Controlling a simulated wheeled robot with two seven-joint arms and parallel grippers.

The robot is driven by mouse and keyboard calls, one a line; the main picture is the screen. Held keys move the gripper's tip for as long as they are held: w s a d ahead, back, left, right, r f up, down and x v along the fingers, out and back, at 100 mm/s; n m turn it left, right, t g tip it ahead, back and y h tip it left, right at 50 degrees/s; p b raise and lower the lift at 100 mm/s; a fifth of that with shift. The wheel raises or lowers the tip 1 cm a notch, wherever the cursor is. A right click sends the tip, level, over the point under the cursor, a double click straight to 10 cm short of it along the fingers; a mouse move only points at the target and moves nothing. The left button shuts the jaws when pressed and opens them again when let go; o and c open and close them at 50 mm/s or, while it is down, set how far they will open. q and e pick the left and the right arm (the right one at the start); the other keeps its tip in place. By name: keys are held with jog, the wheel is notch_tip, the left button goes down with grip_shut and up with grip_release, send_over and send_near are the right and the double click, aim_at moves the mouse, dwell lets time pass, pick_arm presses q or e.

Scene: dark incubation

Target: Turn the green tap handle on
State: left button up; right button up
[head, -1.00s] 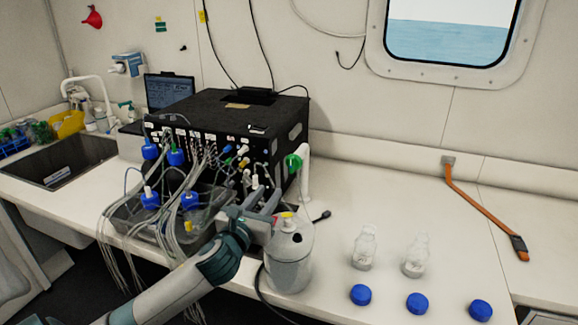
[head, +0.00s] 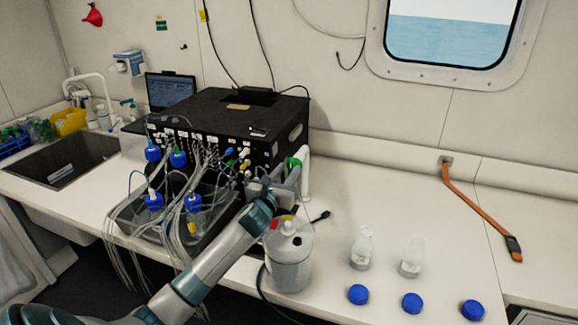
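The green tap handle (head: 293,163) is on a white tap (head: 305,176) at the right front corner of the black box. My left gripper (head: 284,177) is just in front of and below the handle. Its grey fingers look apart, with nothing seen held between them. The fingers partly cover the lower part of the handle, and I cannot tell whether they touch it. My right gripper is not in view.
A black box (head: 243,107) with many tubes stands behind a grey tray (head: 182,243) of blue-capped bottles. Clear bottles (head: 362,250) and blue caps (head: 412,303) are at right.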

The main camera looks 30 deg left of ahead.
pick_arm(q)
jog(key=shift+w+a, duration=0.15)
jog(key=shift+w, duration=0.7)
jog(key=shift+c, duration=0.6)
grip_shut()
